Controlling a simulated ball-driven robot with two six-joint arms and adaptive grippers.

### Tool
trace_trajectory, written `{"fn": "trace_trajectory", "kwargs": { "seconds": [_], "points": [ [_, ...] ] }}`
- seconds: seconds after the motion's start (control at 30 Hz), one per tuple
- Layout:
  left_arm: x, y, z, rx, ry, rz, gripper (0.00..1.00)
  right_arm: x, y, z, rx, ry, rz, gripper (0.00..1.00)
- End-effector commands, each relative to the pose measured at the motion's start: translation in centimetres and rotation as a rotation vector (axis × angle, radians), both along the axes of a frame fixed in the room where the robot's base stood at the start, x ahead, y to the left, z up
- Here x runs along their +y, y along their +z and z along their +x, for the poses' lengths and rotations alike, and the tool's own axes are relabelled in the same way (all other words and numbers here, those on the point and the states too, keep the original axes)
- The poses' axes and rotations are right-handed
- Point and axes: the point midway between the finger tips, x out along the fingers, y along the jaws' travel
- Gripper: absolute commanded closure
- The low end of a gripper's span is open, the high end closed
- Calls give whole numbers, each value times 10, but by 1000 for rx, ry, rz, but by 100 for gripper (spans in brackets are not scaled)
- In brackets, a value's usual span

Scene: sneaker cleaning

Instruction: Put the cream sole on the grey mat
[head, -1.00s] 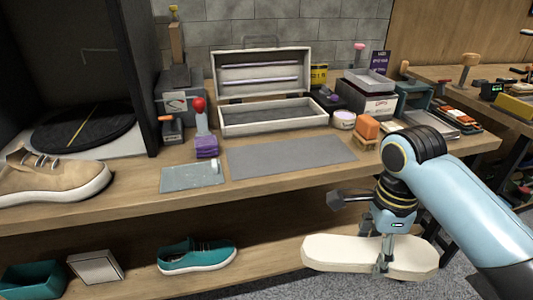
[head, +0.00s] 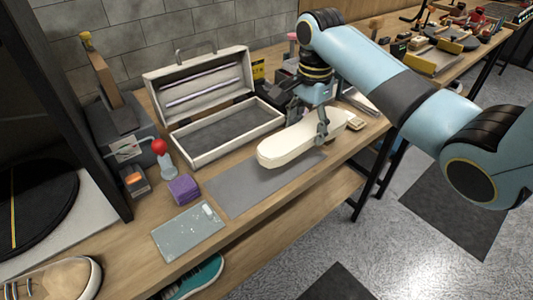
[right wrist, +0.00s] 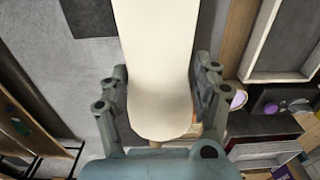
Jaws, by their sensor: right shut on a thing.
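The cream sole (head: 285,150) is long, pale and thick-edged. My right gripper (head: 322,130) is shut on it near its right end. The sole shows in the right wrist view (right wrist: 158,55) lying lengthwise between the two fingers (right wrist: 160,88). The grey mat (head: 240,192) lies flat on the bench in front of the open case. In the head view the sole overlaps the mat's far right part and hides it. It looks held above the bench, but the height of the gap is hard to tell. My left gripper is not in view.
An open white case (head: 190,148) stands behind the mat. A purple block (head: 184,189), a red-knobbed tool (head: 160,152) and a pale glassy board (head: 188,232) lie left of it. A teal shoe (head: 200,278) is on the lower shelf. The mat's left part is bare.

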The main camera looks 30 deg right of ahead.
Motion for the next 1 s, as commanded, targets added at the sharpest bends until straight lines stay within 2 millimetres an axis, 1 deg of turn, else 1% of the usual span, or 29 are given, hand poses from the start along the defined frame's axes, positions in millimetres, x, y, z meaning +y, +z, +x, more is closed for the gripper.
{"fn": "trace_trajectory", "kwargs": {
  "seconds": [0.03,0.1,0.2,0.3,0.4,0.47,0.53,0.6,0.73,0.8,1.0],
  "points": [
    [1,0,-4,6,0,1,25,15,-8,6,0,1,8,72],
    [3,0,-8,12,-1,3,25,31,-18,15,0,1,7,72],
    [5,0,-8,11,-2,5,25,50,-32,25,-1,1,5,72],
    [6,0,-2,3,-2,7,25,64,-42,33,0,0,2,72],
    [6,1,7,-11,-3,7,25,72,-48,37,-2,-1,0,72],
    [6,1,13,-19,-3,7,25,74,-51,38,0,-1,-1,72],
    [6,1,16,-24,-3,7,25,74,-59,38,1,-1,-1,72],
    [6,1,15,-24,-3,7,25,74,-70,37,2,-1,-1,72],
    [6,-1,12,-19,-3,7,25,74,-87,37,1,-1,-1,72],
    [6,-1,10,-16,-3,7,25,74,-90,38,-1,-1,-2,72],
    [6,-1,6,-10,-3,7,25,74,-90,38,-2,-1,-2,72]
  ]
}}
